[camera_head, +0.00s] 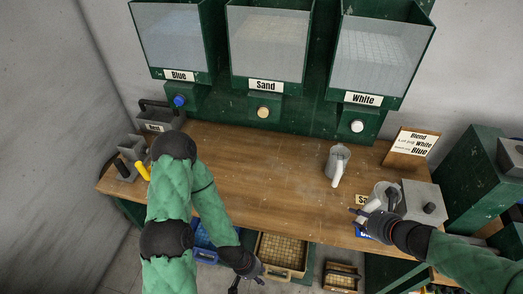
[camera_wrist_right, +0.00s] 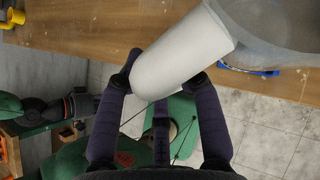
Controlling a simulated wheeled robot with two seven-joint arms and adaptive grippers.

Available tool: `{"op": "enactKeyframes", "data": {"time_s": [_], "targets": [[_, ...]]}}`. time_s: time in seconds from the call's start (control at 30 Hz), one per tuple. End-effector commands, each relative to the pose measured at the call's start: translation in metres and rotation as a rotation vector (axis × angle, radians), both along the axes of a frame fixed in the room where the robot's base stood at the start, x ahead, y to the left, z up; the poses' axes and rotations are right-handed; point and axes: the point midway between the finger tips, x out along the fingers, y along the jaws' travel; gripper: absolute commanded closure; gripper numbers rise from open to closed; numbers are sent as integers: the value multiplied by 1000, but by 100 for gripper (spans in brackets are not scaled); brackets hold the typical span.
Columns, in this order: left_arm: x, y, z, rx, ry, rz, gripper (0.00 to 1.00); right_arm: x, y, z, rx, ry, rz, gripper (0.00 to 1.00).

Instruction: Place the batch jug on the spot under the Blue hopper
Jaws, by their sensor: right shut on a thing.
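My right gripper (camera_head: 376,208) is shut on the white handle of a clear jug (camera_head: 381,194) at the right end of the bench. The right wrist view shows the white handle (camera_wrist_right: 185,62) between the fingers and the clear jug body (camera_wrist_right: 275,25) beside it. I cannot tell whether its base touches the bench. A second clear jug with a white handle (camera_head: 338,165) stands upright further back. The Blue hopper (camera_head: 172,40) is at the back left, with a blue knob (camera_head: 179,101) below it. My left arm partly hides the bench there. My left gripper (camera_head: 248,277) hangs empty before the bench, fingers apart.
The Sand hopper (camera_head: 268,45) and White hopper (camera_head: 380,55) stand beside Blue. A grey box with a knob (camera_head: 425,203) is beside the held jug. A blend card (camera_head: 412,147) stands behind. Grey items with a yellow handle (camera_head: 142,171) are at the left. The bench middle (camera_head: 270,165) is clear.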

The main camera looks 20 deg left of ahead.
Motion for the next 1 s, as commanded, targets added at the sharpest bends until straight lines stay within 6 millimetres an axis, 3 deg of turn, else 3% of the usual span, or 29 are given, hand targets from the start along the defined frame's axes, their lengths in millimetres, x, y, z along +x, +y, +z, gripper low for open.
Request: {"op": "enactKeyframes", "data": {"time_s": [0.2,1.0], "targets": [[0,0,0,0,0,0,60,23,-4,-9,0,-6,-241,100],[0,0,0,0,0,0,60,46,-11,-25,-2,-1,-644,100]]}}
